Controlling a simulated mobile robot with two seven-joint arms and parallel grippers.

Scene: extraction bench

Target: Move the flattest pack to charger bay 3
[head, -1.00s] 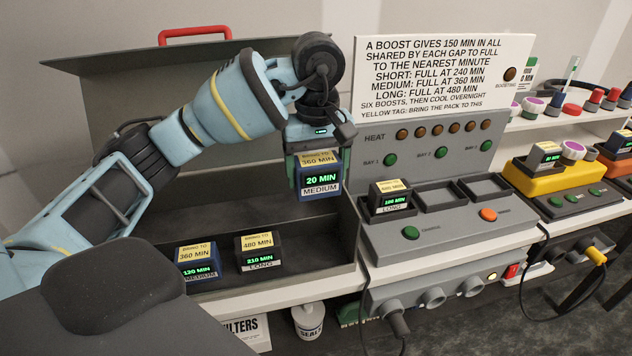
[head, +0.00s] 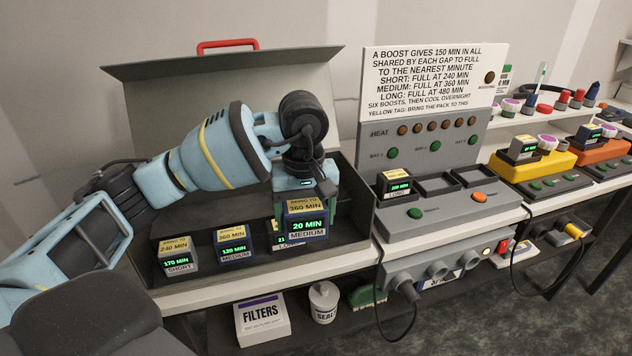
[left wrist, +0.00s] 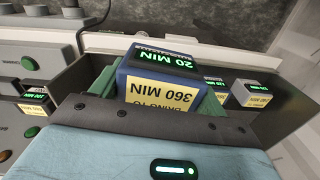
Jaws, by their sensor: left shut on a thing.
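My left gripper (head: 301,190) is shut on a blue pack (head: 306,228) reading 20 MIN, MEDIUM, with a yellow tag, bring to 360 MIN. It holds this pack above the dark case; the pack also shows in the left wrist view (left wrist: 165,75). In the case stand a SHORT pack (head: 177,262) reading 170 MIN and a blue MEDIUM pack (head: 234,247) reading 120 MIN. A LONG pack (head: 287,246) is mostly hidden behind the held one. The charger (head: 440,215) has a LONG pack (head: 396,187) in its left bay. Its middle bay (head: 436,187) and right bay (head: 474,177) are empty.
The open case (head: 350,225) has a raised lid (head: 240,100) behind my arm. The sign (head: 433,85) stands behind the charger. Yellow (head: 545,165) and orange (head: 602,150) units stand to the right. A filters box (head: 262,320) and a tub (head: 323,302) are below.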

